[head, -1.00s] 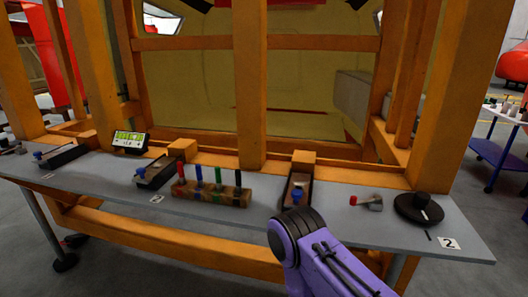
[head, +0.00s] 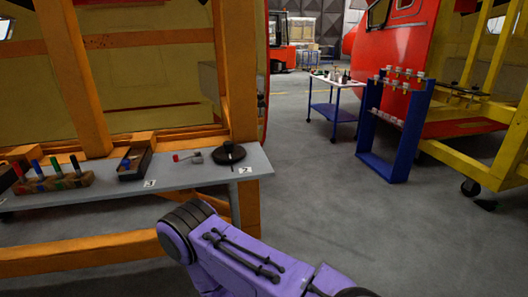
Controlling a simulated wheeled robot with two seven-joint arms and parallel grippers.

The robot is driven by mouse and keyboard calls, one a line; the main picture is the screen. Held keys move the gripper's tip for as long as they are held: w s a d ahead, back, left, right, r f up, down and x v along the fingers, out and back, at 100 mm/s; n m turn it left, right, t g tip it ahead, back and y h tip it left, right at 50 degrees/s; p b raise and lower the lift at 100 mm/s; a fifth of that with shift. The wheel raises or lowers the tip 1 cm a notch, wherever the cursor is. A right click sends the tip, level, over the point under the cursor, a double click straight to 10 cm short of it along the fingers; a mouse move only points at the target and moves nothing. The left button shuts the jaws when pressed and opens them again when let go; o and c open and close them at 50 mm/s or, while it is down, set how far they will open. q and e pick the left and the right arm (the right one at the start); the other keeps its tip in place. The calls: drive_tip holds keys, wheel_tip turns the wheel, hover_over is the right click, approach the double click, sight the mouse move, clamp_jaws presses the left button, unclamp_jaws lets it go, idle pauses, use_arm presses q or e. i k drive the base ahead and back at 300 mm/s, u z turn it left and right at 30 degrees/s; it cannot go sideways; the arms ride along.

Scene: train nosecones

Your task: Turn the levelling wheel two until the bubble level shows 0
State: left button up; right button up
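The levelling wheel two (head: 229,154) is a black round disc with a knob on top. It lies flat near the right end of the grey bench (head: 190,176), beside a white label (head: 245,170) marked 2. The bubble level is outside the current view. A purple arm link of mine crosses the bottom of the view, in front of the bench and below the wheel. Neither of my grippers shows, and nothing of mine is seen touching the wheel.
A red-handled part (head: 188,156) lies left of the wheel. A dark tray (head: 135,163) and a block with coloured markers (head: 52,178) stand farther left. An orange post (head: 235,70) rises behind the wheel. A blue rack (head: 395,125) stands right, beyond open floor.

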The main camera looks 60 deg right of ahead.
sight(229, 152)
drive_tip(key=z, duration=0.8)
drive_tip(key=i, duration=0.5)
drive_tip(key=z, duration=0.4)
